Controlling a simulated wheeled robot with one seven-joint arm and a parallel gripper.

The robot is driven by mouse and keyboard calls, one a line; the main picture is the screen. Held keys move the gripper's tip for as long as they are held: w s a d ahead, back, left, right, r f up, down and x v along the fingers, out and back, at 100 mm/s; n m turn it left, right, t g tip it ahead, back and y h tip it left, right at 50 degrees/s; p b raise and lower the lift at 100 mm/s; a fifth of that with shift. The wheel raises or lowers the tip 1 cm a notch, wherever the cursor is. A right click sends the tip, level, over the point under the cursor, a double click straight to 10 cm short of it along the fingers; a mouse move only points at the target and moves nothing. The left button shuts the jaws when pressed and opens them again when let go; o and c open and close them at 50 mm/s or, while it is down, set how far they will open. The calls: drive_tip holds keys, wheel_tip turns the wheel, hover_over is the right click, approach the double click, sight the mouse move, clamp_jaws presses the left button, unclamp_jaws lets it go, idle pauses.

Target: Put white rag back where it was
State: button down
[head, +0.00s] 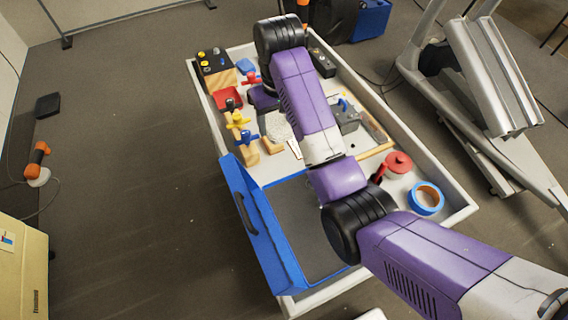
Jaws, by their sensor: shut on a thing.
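My gripper (266,104) is partly hidden behind my purple forearm, low over the left-middle part of the white tray-like table (456,196). A whitish, speckled cloth, the white rag (277,127), shows just below it. The gripper is shut on the rag; its fingertips are hard to see. Part of the rag is hidden by my arm. I cannot tell whether the rag touches the table surface.
An open blue case (244,204) covers the table's near left. Coloured valves (237,119) and a red tray (228,98) line the left side. Blue tape (426,197) and a red round object (398,162) lie right. A metal frame (492,75) stands right of the table.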

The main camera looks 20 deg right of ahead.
sight(277, 167)
wheel_tip(277, 167, down, 18)
drive_tip(key=shift+f+p, duration=0.25)
drive_tip(key=shift+p, duration=0.4)
drive_tip(key=shift+c, duration=2.1)
unclamp_jaws()
drive_tip(key=shift+f, duration=0.1)
wheel_tip(277, 167, up, 12)
drive_tip(key=s, duration=0.1)
drive_tip(key=shift+s, duration=0.1)
